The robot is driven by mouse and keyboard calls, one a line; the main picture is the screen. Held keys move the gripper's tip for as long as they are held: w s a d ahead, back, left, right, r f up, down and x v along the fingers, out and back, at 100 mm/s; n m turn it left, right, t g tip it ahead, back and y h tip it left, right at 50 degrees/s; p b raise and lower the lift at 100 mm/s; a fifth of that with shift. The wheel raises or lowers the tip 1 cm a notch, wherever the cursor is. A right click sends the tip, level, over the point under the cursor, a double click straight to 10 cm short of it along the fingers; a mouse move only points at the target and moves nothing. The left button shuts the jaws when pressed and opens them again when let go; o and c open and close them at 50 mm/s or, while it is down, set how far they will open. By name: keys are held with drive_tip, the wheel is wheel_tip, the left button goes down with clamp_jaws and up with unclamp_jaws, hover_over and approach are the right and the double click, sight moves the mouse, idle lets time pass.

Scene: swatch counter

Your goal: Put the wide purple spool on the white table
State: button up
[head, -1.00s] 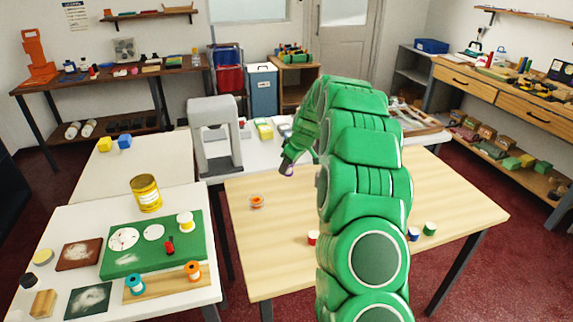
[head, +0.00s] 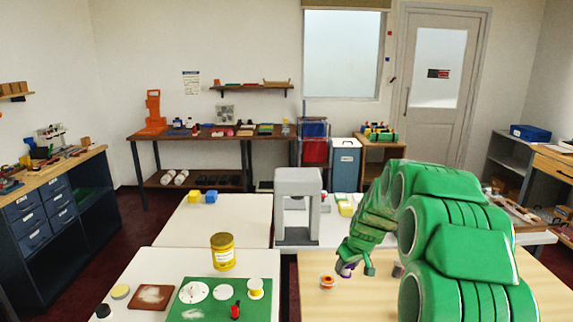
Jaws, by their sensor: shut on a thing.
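My gripper (head: 355,269) is at the end of my green arm, above the left part of the wooden table (head: 312,306). It is shut on the purple spool (head: 345,269), of which only a small purple patch shows; the fingers hide the rest, so its width cannot be told. Two white tables stand to the left of the gripper. The nearer white table (head: 258,262) carries a green mat, and the one behind it (head: 240,215) is mostly bare.
A yellow can (head: 222,252) and a green mat (head: 200,312) with spools stand on the nearer white table. Yellow and blue blocks (head: 203,197) sit on the far one. A grey arch-shaped machine (head: 297,205) stands behind the wooden table. An orange-filled dish (head: 327,283) lies near the gripper.

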drive_tip(key=s+a+f+m+h, duration=0.25)
drive_tip(key=s+a+m, duration=0.2)
drive_tip(key=s, duration=0.45)
drive_tip(key=s+d+r+m+h, duration=0.1)
drive_tip(key=s+d+r+m, duration=0.15)
drive_tip(key=d, duration=0.65)
drive_tip(key=s+d+r+m, duration=0.2)
drive_tip(key=s+d+r, duration=0.15)
drive_tip(key=d, duration=0.55)
approach(396, 297)
drive_tip(key=shift+d+f, duration=0.15)
drive_tip(key=shift+w+d+f, duration=0.25)
drive_tip(key=shift+w+f, duration=0.55)
drive_tip(key=shift+f, duration=1.7)
